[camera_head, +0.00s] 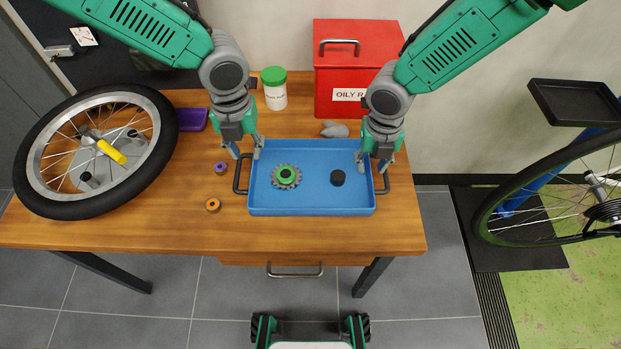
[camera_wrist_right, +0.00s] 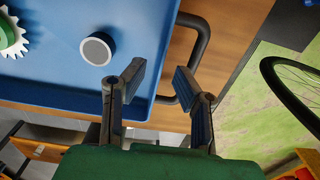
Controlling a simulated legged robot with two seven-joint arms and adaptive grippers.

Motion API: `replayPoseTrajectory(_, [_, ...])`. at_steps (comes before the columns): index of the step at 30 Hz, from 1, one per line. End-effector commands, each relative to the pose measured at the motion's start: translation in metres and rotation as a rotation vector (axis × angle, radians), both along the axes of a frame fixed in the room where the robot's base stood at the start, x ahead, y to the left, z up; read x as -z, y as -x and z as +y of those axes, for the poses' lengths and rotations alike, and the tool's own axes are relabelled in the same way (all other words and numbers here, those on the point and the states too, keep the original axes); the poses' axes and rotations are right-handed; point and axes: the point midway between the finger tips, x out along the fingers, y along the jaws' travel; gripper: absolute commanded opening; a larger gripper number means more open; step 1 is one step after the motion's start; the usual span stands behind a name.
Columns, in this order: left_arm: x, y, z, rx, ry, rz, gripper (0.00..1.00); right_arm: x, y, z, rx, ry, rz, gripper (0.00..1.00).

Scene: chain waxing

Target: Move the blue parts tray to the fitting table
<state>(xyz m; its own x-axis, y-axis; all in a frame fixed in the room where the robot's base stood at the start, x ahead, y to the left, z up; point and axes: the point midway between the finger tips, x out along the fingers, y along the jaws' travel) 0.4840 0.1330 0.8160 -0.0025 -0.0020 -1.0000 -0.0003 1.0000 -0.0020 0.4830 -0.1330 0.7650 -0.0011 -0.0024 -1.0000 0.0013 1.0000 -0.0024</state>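The blue parts tray (camera_head: 310,208) rests on the wooden table near its right front part. In it are a toothed ring with a green centre (camera_head: 286,176) and a black round part (camera_head: 337,178). The tray has a black handle at each end. My left gripper (camera_head: 246,153) is open over the left handle's rear end and the tray's left wall. My right gripper (camera_head: 375,163) is open at the right handle (camera_head: 384,182). In the right wrist view its spread fingers (camera_wrist_right: 160,82) are either side of the tray's right rim and handle; contact cannot be told.
On the wooden table (camera_head: 150,233) are a bicycle wheel (camera_head: 150,165), purple tray (camera_head: 192,119), purple ring (camera_head: 221,167), orange ring (camera_head: 213,205), white jar (camera_head: 275,97), grey lump (camera_head: 334,129) and red box (camera_head: 357,60). A bicycle wheel (camera_head: 488,195) stands right, past open floor.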

Motion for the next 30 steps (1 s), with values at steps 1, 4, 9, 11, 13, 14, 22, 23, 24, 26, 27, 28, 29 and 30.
replayPoseTrajectory(1, [0.000, 0.000, 0.000, 0.000, 0.000, 0.000, 0.26, -0.013, -0.002, 0.000, 0.001, -0.002, -0.004, 0.26])
replayPoseTrajectory(4, [0.000, 0.000, 0.000, 0.001, 0.000, 0.000, 0.26, -0.035, -0.001, 0.000, 0.000, -0.002, -0.003, 0.26])
replayPoseTrajectory(9, [0.000, 0.000, 0.000, 0.001, 0.000, 0.000, 0.26, -0.068, -0.002, 0.001, 0.000, -0.002, -0.003, 0.26])
replayPoseTrajectory(11, [0.000, 0.000, 0.000, 0.000, 0.000, 0.000, 0.26, -0.076, -0.002, 0.001, 0.000, -0.001, -0.002, 0.26])
replayPoseTrajectory(13, [0.000, 0.000, 0.000, 0.000, 0.000, 0.000, 0.26, -0.084, -0.002, 0.001, 0.000, -0.002, -0.002, 0.26])
replayPoseTrajectory(14, [0.000, 0.000, 0.000, 0.000, 0.000, 0.000, 0.26, -0.086, -0.002, 0.001, 0.000, -0.001, -0.002, 0.26])
replayPoseTrajectory(22, [0.000, 0.000, 0.000, 0.000, 0.000, 0.000, 0.26, -0.091, -0.001, 0.001, -0.001, 0.000, 0.000, 0.26])
replayPoseTrajectory(23, [0.000, 0.000, 0.000, 0.000, 0.000, 0.000, 0.26, -0.091, -0.001, 0.001, -0.001, 0.000, 0.000, 0.26])
replayPoseTrajectory(24, [0.000, 0.000, 0.000, 0.000, 0.000, 0.000, 0.26, -0.091, -0.001, 0.001, -0.001, 0.000, 0.000, 0.26])
replayPoseTrajectory(26, [0.000, 0.000, 0.000, 0.000, 0.000, 0.000, 0.26, -0.091, -0.001, 0.001, 0.000, 0.000, 0.000, 0.26])
replayPoseTrajectory(27, [0.000, 0.000, 0.000, 0.000, 0.000, 0.000, 0.26, -0.091, -0.001, 0.001, 0.000, 0.000, 0.000, 0.26])
replayPoseTrajectory(28, [0.000, 0.000, 0.000, 0.000, 0.000, 0.000, 0.26, -0.091, -0.001, 0.001, 0.000, 0.000, 0.000, 0.26])
replayPoseTrajectory(29, [0.000, 0.000, 0.000, 0.000, 0.000, 0.000, 0.26, -0.091, -0.001, 0.001, 0.000, 0.000, -0.001, 0.26])
replayPoseTrajectory(30, [0.000, 0.000, 0.000, 0.000, 0.000, 0.000, 0.26, -0.091, -0.001, 0.001, 0.000, 0.000, -0.001, 0.26])
